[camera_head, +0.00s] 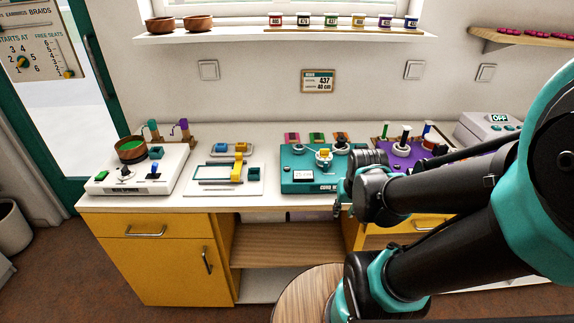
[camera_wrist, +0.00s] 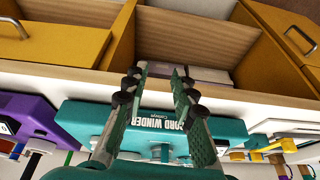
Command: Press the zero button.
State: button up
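I cannot make out which part is the zero button; labels are too small and my arm hides the winder's right side. My gripper (camera_wrist: 160,73) is open and empty, its fingers reaching past the winder's front edge in the wrist view. In the head view it is mostly hidden at the winder's right front corner.
Left of the winder are a white board with a yellow slider (camera_head: 237,172) and a white spinner machine (camera_head: 170,182). A purple board (camera_head: 384,139) and a grey box with an OFF display (camera_head: 483,129) stand to the right. The drawers and open shelf (camera_head: 275,240) lie below.

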jog(key=w+a+r+m, duration=0.2)
jog(key=w+r, duration=0.1)
jog(key=w+a+r+m+g, duration=0.1)
jog(key=w+a+r+m, duration=0.1)
jog(key=w+r+m, duration=0.1)
jog(key=w+a+r+m, duration=0.2)
jog(key=w+r+m, duration=0.1)
jog(key=w, duration=0.2)
jog(key=shift+a+r+g, duration=0.25)
jog(key=shift+a+g, duration=0.15)
grip_shut()
jog(key=w+a+r+m+g, duration=0.2)
jog(key=w+a+r+m, duration=0.5)
jog(key=a+r+m, duration=0.2)
jog(key=shift+w+a+r, duration=0.3)
jog(key=shift+a+r, duration=0.05)
jog(key=shift+a, duration=0.05)
